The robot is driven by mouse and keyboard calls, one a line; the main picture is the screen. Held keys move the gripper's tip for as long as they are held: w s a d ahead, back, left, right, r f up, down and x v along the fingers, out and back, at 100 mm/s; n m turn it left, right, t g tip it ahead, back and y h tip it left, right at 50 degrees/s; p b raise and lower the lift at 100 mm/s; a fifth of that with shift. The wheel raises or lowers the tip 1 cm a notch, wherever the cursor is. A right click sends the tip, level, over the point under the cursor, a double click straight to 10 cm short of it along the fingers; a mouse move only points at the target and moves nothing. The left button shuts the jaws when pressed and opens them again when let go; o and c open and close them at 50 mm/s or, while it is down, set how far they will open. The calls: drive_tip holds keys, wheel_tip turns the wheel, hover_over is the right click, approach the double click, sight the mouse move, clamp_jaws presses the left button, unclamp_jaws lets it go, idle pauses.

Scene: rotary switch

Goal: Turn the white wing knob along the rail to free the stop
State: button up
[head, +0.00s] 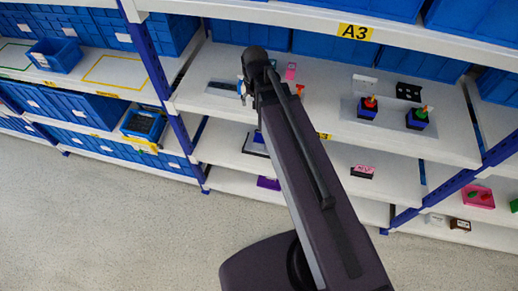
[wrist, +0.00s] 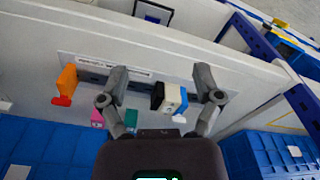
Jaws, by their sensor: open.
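In the wrist view a white block-like part (wrist: 173,97), which looks like the white wing knob, stands at the rail (wrist: 98,78) between a black part (wrist: 157,96) and a blue part (wrist: 187,101). My gripper (wrist: 161,80) is open, with one finger on each side of this group. The fingers look apart from the white part; the depth gap is hard to judge. A smaller white piece (wrist: 178,119) shows below it. In the head view my arm hides most of the rail, and the knob cannot be made out clearly.
Blue bins (wrist: 50,147) stand behind. Other switch boxes (head: 367,107) are farther right on the shelf (head: 330,75).

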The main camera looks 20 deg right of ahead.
drive_tip(key=s+f+n+b, duration=0.1)
drive_tip(key=s+f+b, duration=0.1)
drive_tip(key=f+b, duration=0.8)
drive_tip(key=s+f+b, duration=0.3)
drive_tip(key=f+b, duration=0.7)
drive_tip(key=f, duration=0.1)
drive_tip(key=shift+s+n+b, duration=0.15)
drive_tip(key=shift+n+b, duration=0.15)
drive_tip(key=shift+n, duration=0.1)
drive_tip(key=shift+f, duration=0.1)
idle(0.5)
drive_tip(key=shift+s+g, duration=0.3)
drive_tip(key=shift+s, duration=0.15)
